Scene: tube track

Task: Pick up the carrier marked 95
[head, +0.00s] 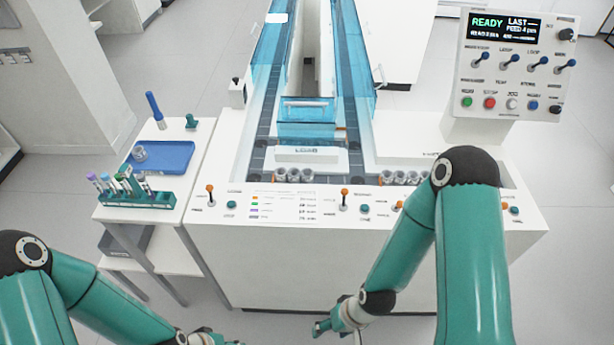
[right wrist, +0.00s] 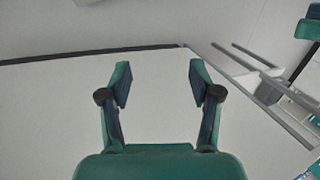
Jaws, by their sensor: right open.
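Several small grey round carriers (head: 293,175) sit in a row at the front of the left track lane, and more carriers (head: 400,178) sit at the front right. No number can be read on any of them, so I cannot tell which is marked 95. My right gripper (head: 322,328) hangs low in front of the white track cabinet, apart from the carriers. In the right wrist view its two fingers (right wrist: 160,82) are spread with nothing between them, facing a plain white panel. My left gripper (head: 213,340) is at the bottom edge, partly cut off.
A side table at left holds a green rack (head: 138,199) of capped tubes and a blue tray (head: 160,157). Blue clear walls (head: 270,60) line the track. Orange-tipped levers (head: 343,197) stand along the cabinet's front edge. A control panel (head: 515,65) reading READY stands at right.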

